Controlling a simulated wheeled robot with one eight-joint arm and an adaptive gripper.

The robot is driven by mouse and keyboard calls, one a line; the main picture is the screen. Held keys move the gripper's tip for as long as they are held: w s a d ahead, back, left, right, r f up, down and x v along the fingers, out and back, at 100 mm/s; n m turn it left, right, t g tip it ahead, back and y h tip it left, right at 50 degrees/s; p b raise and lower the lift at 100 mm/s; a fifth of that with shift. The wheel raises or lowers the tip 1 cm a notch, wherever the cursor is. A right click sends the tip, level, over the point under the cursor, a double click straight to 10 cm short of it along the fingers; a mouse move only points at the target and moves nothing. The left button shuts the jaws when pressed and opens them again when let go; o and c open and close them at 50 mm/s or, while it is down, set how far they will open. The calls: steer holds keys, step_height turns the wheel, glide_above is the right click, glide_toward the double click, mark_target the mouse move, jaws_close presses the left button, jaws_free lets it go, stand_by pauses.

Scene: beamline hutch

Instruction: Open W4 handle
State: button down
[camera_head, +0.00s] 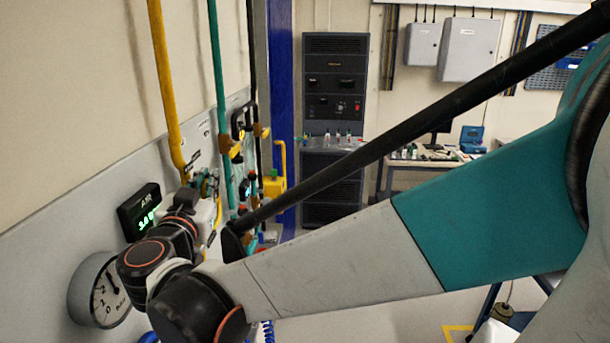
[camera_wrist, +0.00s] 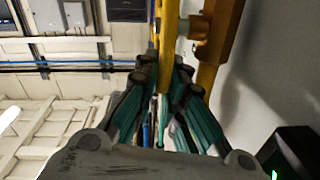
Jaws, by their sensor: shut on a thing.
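My gripper (camera_wrist: 166,88) shows in the wrist view with its teal fingers closed around a narrow yellow bar (camera_wrist: 168,42). The bar runs up between the fingertips and looks like a valve handle. I cannot read a W4 label on it. In the head view my wrist hides most of the gripper and whatever it holds, close to the wall panel (camera_head: 60,245). Thin blue and pale lines show between the fingers in the wrist view.
A thick yellow pipe (camera_head: 166,90) and a teal pipe (camera_head: 219,80) run down the wall. A pressure gauge (camera_head: 98,290) and a lit AIR display (camera_head: 140,212) sit beside my wrist. A dark equipment rack (camera_head: 335,75) and a bench (camera_head: 405,166) stand farther back.

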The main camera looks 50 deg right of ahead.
steer(key=c, duration=1.7)
jaws_free()
steer(key=shift+o, duration=0.2)
steer(key=v, duration=1.2)
steer(key=shift+f, duration=0.1)
steer(key=s+d+f+n+g+y+b, duration=0.1)
steer(key=d+f+n+g+y+b, duration=0.15)
steer(key=f, duration=0.45)
steer(key=s+d+f+n+g+y+b, duration=0.1)
steer(key=d+f+b, duration=0.15)
steer(key=f, duration=0.35)
steer(key=s+a+f+n+y+b, duration=0.2)
steer(key=f+y+b, duration=0.1)
steer(key=f, duration=0.3)
steer(key=s+a+f+n+g+y+b, duration=0.1)
steer(key=s+a+f+n+y+b, duration=0.1)
steer(key=f+b, duration=0.3)
steer(key=s+a+f+n+g+y+b, duration=0.1)
steer(key=s+a+f+n+y+b, duration=0.1)
steer(key=f, duration=0.7)
steer(key=a+n+y+b, duration=0.1)
steer(key=n+y, duration=0.1)
steer(key=y, duration=0.1)
steer(key=shift+s+a+b, duration=0.25)
steer(key=shift+a+b, duration=0.05)
steer(key=shift+b, duration=0.1)
